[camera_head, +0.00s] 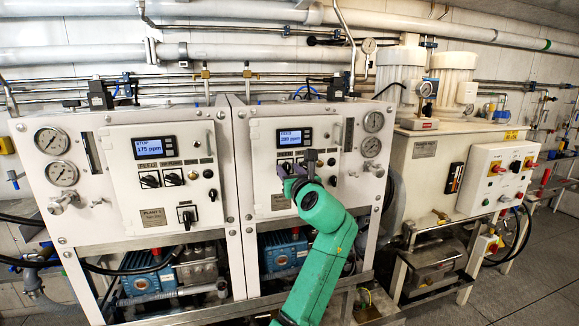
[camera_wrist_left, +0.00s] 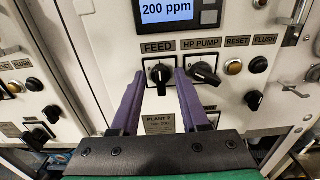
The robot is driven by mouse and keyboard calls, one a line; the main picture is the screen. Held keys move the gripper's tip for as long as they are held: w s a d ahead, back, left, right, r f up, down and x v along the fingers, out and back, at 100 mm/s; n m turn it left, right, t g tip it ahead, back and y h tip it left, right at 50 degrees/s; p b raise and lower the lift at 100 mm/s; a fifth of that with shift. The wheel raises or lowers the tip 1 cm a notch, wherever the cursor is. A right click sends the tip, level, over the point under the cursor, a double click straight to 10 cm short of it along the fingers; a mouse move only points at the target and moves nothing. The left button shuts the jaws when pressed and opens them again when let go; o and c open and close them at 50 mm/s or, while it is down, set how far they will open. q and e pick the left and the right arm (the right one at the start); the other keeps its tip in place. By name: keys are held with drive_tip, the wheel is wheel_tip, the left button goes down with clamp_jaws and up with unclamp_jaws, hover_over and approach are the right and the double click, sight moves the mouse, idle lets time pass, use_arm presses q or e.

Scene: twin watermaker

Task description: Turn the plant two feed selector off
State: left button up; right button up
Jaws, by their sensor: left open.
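The plant two feed selector (camera_wrist_left: 161,76) is a black rotary knob under the FEED label in the left wrist view. Its handle stands roughly upright. My left gripper (camera_wrist_left: 159,84) is open, with one purple finger on each side of this knob in the picture. I cannot tell whether the fingers touch it or how deep they reach. In the head view my left gripper (camera_head: 294,174) is at the front of the right-hand cabinet and hides the feed selector. The display (camera_wrist_left: 180,11) above reads 200 ppm. My right gripper is not in view.
The black HP PUMP knob (camera_wrist_left: 205,73) sits close beside the right finger. The RESET button (camera_wrist_left: 234,67) and FLUSH button (camera_wrist_left: 258,64) are further right. The plant 1 panel (camera_head: 165,175) stands to the left. A switch box (camera_head: 501,176) is at far right.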

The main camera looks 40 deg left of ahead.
use_arm(q)
drive_tip(key=shift+w, duration=0.15)
clamp_jaws()
drive_tip(key=shift+n, duration=0.3)
drive_tip(key=shift+s+n+p, duration=0.2)
drive_tip(key=shift+n+p, duration=0.1)
drive_tip(key=shift+n, duration=0.5)
drive_tip(key=n, duration=0.2)
drive_tip(key=shift+n, duration=0.4)
drive_tip(key=n, duration=0.3)
drive_tip(key=shift+s+a+f, duration=0.1)
drive_tip(key=shift+f, duration=0.05)
drive_tip(key=shift+f+n+b, duration=0.1)
drive_tip(key=shift+n+b, duration=0.5)
drive_tip(key=shift+n, duration=1.3)
